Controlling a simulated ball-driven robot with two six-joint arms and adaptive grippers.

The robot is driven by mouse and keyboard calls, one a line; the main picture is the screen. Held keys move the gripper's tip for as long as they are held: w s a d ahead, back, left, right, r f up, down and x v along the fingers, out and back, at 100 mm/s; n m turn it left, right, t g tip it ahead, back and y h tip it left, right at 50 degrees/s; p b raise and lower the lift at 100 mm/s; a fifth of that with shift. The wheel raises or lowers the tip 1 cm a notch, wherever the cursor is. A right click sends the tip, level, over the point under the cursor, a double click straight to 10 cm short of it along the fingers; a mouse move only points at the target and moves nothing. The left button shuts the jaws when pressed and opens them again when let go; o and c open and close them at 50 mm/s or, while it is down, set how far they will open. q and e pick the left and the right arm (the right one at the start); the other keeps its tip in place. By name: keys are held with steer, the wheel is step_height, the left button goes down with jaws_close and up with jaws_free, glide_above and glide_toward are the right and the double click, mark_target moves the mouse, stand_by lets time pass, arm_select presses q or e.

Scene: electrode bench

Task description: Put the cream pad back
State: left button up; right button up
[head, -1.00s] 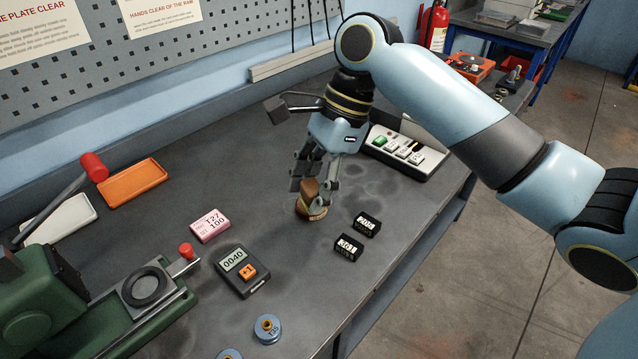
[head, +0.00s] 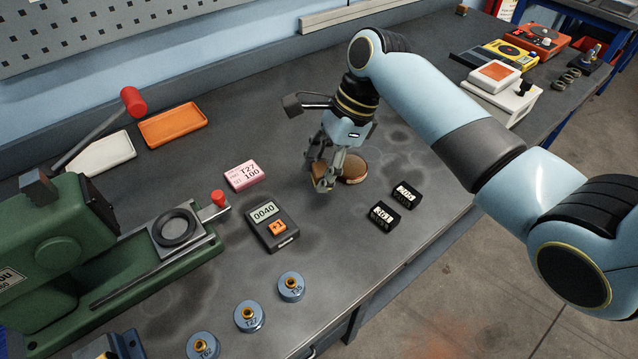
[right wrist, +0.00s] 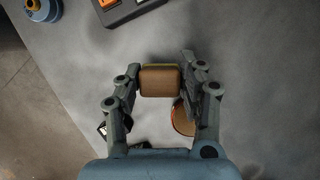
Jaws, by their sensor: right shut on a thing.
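My right gripper (head: 324,180) is shut on a small block-like pad (right wrist: 160,80) with a brown top and a pale yellowish edge. In the head view the fingers cover most of it, and its underside is hidden. A round brown wooden piece (head: 353,170) lies on the bench just right of the gripper. It also shows in the right wrist view (right wrist: 182,119), partly behind a finger. I cannot tell how high the pad is above the bench. My left gripper is not in view.
A cream tray (head: 127,157) and an orange tray (head: 172,125) lie at the back left, behind a green press (head: 60,235) with a red-knobbed lever. A pink box (head: 243,175), a counter (head: 270,230), black blocks (head: 384,215) and blue weights (head: 290,288) stand nearby. Bench behind the gripper is clear.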

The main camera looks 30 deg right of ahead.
mark_target(319, 197)
steer(key=shift+w+a+f, duration=0.1)
steer(key=shift+w+f, duration=0.15)
steer(key=shift+f, duration=1.9)
steer(key=shift+f, duration=0.15)
steer(key=o, duration=1.1)
steer(key=v, duration=1.2)
steer(key=shift+r, duration=0.2)
